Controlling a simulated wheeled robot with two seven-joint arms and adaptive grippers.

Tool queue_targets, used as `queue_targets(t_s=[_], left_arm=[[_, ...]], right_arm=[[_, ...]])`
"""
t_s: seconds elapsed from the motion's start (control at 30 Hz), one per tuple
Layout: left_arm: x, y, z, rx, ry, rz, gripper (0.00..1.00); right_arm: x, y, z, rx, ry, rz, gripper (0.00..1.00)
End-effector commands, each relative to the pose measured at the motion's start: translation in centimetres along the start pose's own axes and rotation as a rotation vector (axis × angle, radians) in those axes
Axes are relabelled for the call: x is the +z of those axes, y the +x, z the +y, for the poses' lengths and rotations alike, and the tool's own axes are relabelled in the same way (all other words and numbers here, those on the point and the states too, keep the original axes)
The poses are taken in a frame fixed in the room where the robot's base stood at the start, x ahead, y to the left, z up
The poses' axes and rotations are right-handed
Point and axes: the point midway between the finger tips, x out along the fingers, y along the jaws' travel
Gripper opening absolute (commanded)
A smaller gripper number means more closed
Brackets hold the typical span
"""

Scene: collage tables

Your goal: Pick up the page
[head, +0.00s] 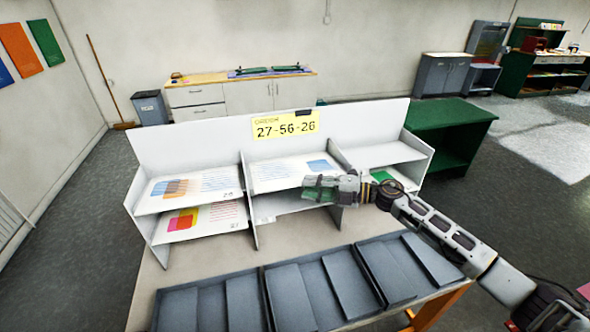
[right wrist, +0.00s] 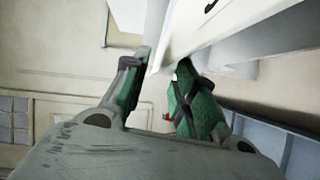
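A white page with a blue square and lines of text (head: 290,172) lies on the upper middle shelf of the white rack (head: 180,139). My right gripper (head: 322,189) is at the front edge of that shelf, by the page's right front corner. In the right wrist view its green-padded fingers (right wrist: 165,75) stand apart, with a white edge reaching between them. I cannot tell whether that edge is page or shelf. Other pages lie on the upper left shelf (head: 192,188), the lower left shelf (head: 207,219) and the lower right shelf (head: 383,176). My left gripper is not in view.
A yellow sign (head: 286,126) reading 27-56-26 is on the rack's back panel. Grey trays (head: 210,305) line the table's front. White dividers (head: 249,205) separate the shelf columns. A green cabinet (head: 450,120) stands behind at the right.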

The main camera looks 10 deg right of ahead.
Motion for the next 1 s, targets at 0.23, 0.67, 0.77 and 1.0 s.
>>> queue_targets(t_s=[0.23,0.67,0.77,1.0], left_arm=[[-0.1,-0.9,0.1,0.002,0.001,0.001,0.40],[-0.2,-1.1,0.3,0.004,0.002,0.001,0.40],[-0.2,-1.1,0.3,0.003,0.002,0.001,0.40],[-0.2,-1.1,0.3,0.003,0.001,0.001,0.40]], right_arm=[[0.0,2.2,0.1,0.002,-0.001,0.000,0.28],[0.1,3.6,-0.1,0.000,0.000,-0.001,0.28],[0.1,3.6,-0.1,0.000,0.000,-0.001,0.28],[0.1,3.6,-0.1,0.000,0.000,-0.001,0.23]])
